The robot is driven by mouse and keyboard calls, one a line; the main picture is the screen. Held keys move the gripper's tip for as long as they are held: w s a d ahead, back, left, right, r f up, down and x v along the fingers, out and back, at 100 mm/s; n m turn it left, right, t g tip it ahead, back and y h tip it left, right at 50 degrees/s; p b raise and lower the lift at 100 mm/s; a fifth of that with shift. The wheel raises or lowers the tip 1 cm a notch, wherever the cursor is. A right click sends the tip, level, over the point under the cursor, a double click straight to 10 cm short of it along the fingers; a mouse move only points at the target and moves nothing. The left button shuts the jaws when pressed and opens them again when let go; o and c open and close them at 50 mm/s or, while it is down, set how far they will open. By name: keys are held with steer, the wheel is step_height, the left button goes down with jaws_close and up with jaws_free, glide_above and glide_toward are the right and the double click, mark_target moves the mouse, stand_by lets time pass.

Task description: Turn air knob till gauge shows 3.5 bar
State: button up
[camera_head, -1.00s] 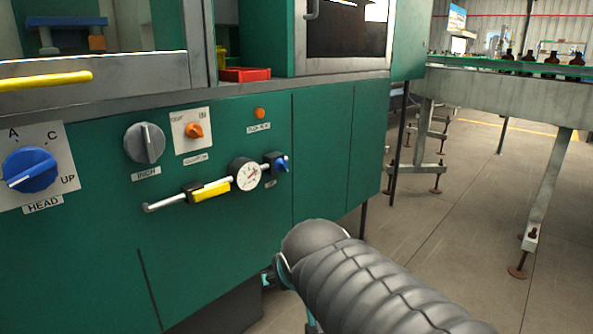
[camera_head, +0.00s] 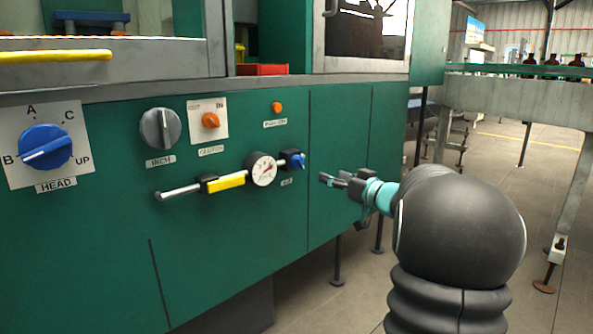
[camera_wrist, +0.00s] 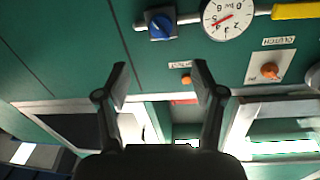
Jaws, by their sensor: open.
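The blue air knob (camera_head: 297,161) sits on a black block at the right end of a metal pipe on the green machine front. The round white gauge (camera_head: 262,169) with a red needle is just left of it; its reading is too small to tell. My gripper (camera_head: 327,179) is to the right of the knob, apart from it, fingers pointing toward the panel. In the wrist view, which is upside down, my gripper (camera_wrist: 160,66) is open and empty. The knob (camera_wrist: 161,25) lies beyond the fingertips, with the gauge (camera_wrist: 228,18) beside it.
A yellow-handled valve (camera_head: 226,181) is on the same pipe. Above are an orange clutch knob (camera_head: 210,121), a grey inch knob (camera_head: 160,128) and an orange button (camera_head: 277,107). The blue head selector (camera_head: 45,147) is far left. A conveyor with bottles (camera_head: 552,62) stands right.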

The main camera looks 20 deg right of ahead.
mark_target(302, 165)
steer(key=b+x, duration=0.1)
steer(key=x, duration=1.2)
steer(key=shift+w+a, duration=0.2)
steer(key=shift+w, duration=0.15)
steer(key=c, duration=1.1)
